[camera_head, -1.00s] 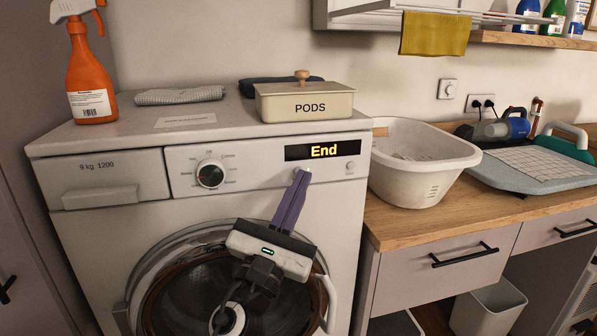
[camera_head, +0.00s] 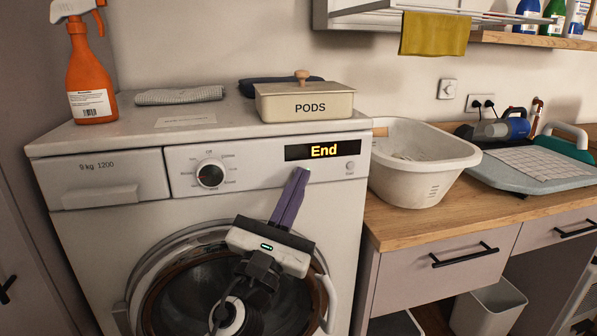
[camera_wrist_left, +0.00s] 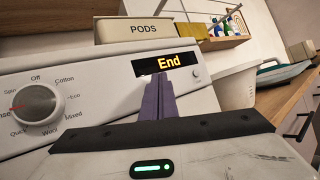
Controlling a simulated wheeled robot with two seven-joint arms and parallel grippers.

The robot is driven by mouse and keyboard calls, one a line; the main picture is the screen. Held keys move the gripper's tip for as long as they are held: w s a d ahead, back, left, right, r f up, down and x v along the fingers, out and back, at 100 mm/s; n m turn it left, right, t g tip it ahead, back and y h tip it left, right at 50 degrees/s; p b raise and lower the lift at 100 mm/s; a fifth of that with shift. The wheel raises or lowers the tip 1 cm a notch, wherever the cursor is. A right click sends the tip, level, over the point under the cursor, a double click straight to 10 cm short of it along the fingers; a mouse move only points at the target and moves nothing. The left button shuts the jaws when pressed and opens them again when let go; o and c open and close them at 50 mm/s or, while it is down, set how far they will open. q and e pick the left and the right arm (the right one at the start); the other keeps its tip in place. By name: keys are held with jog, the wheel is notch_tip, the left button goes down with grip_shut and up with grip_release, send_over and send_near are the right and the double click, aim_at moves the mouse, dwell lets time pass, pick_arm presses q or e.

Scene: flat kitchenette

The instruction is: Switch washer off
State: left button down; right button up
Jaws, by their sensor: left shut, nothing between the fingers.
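The white washer (camera_head: 95,238) stands at the left, its display (camera_head: 323,151) reading "End". Its round program dial (camera_head: 210,174) is left of the display, with "Off" at the top; in the left wrist view the dial's (camera_wrist_left: 34,106) red mark points left, away from "Off". A small start button (camera_head: 350,165) sits right under the display's right end. My left gripper (camera_head: 302,171) is shut and empty, its purple fingertips just below the display, right of the dial. It also shows in the left wrist view (camera_wrist_left: 160,78). My right gripper is not in view.
On the washer top are an orange spray bottle (camera_head: 89,72), a folded grey cloth (camera_head: 180,95) and a PODS box (camera_head: 304,103). A white basin (camera_head: 421,165) stands on the wooden counter at right. The panel front around the dial is clear.

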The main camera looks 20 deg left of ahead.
pick_arm(q)
jog(key=shift+w+a, duration=0.15)
dwell(0.5)
jog(key=shift+s+d, duration=0.4)
jog(key=shift+s, duration=0.1)
jog(key=shift+s+d+p, duration=0.1)
jog(key=shift+s+d, duration=0.45)
jog(key=shift+s, duration=0.3)
jog(key=shift+s+d+p, duration=0.15)
jog(key=shift+s+d, duration=0.4)
jog(key=shift+s, duration=0.25)
jog(key=shift+s+d+p, duration=0.1)
jog(key=shift+s+d, duration=0.45)
jog(key=shift+s, duration=0.3)
